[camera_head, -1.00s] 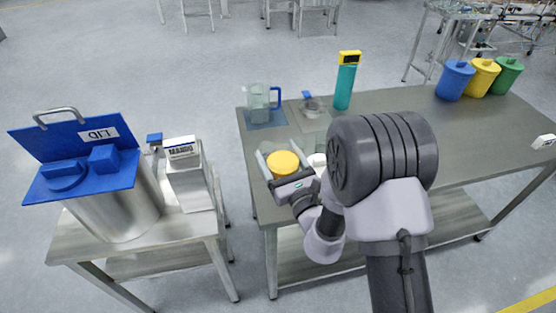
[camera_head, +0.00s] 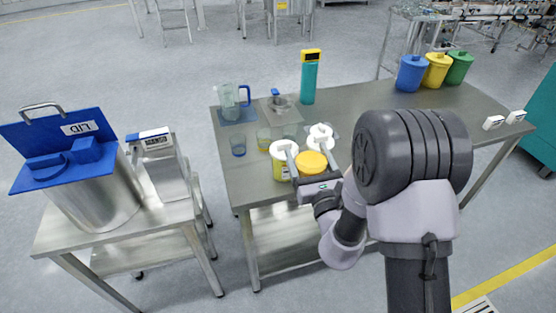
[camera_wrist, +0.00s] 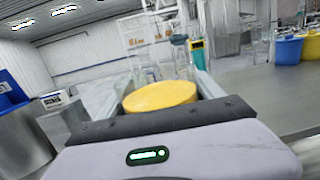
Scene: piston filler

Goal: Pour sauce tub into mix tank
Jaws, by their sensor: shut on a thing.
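My gripper (camera_head: 308,150) is shut on the sauce tub (camera_head: 312,162), of which mainly the round yellow top shows, upright between the fingers. In the wrist view the yellow top (camera_wrist: 160,95) lies level between the two fingers (camera_wrist: 162,78). The gripper and tub are over the front part of the steel table; the tub's underside is hidden, so its height above the table is unclear. The mix tank (camera_head: 100,205) is a steel vessel on a separate stand at the far left, with blue top parts and a raised blue lid marked LID (camera_head: 60,132).
White-topped tubs (camera_head: 283,170) stand close by the gripper. Behind are a jug (camera_head: 230,100), a small cup (camera_head: 238,147) and a teal bottle (camera_head: 310,82). A MANGO-labelled box (camera_head: 160,165) stands beside the tank. Coloured bins (camera_head: 411,74) stand at the back right. A floor gap separates stand and table.

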